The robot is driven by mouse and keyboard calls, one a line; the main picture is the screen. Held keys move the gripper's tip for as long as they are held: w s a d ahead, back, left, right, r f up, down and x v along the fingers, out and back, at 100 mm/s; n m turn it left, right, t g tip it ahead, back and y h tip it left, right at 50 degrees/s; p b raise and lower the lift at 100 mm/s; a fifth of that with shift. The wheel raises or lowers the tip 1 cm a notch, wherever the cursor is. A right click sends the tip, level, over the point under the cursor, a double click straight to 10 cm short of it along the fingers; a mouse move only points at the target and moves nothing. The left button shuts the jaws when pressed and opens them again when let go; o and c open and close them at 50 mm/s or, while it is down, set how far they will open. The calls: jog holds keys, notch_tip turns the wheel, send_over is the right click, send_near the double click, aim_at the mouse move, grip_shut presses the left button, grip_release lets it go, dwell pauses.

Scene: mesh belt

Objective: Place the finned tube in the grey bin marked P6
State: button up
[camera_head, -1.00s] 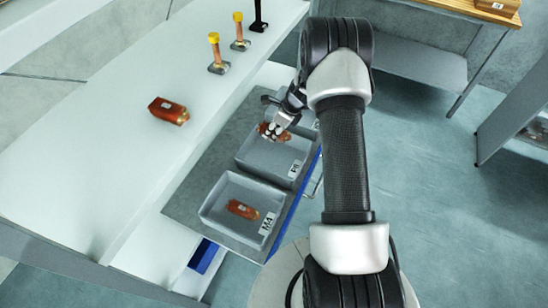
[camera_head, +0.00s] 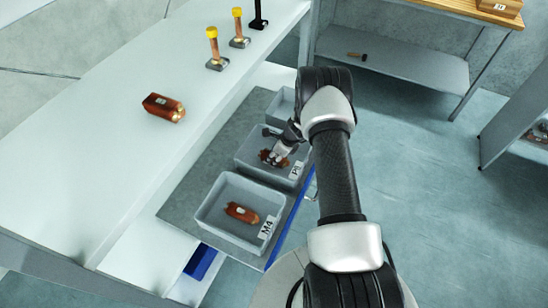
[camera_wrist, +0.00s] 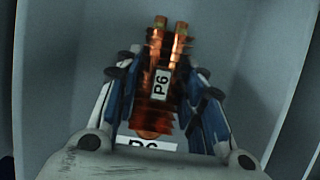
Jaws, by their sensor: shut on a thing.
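My gripper (camera_head: 279,156) is shut on the finned tube (camera_wrist: 160,75), a copper-coloured piece with ring fins, two pipe ends and a white P6 label. In the head view the finned tube (camera_head: 268,158) shows only partly under the fingers. It is inside the grey bin marked P6 (camera_head: 247,167), the middle bin on the shelf. The wrist view shows the tube between the blue-lined fingers, with the bin wall (camera_wrist: 70,60) around and a second P6 label below. I cannot tell whether the tube touches the bin floor.
Bin M4 (camera_head: 203,215) stands in front with a copper piece (camera_head: 241,212) in it. Another grey bin (camera_head: 279,105) is behind. The white table (camera_head: 90,165) at left holds another copper piece (camera_head: 163,107) and yellow-topped posts (camera_head: 213,46).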

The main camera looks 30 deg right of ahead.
jog(key=shift+r, duration=0.15)
jog(key=o, duration=1.3)
jog(key=shift+f, duration=0.2)
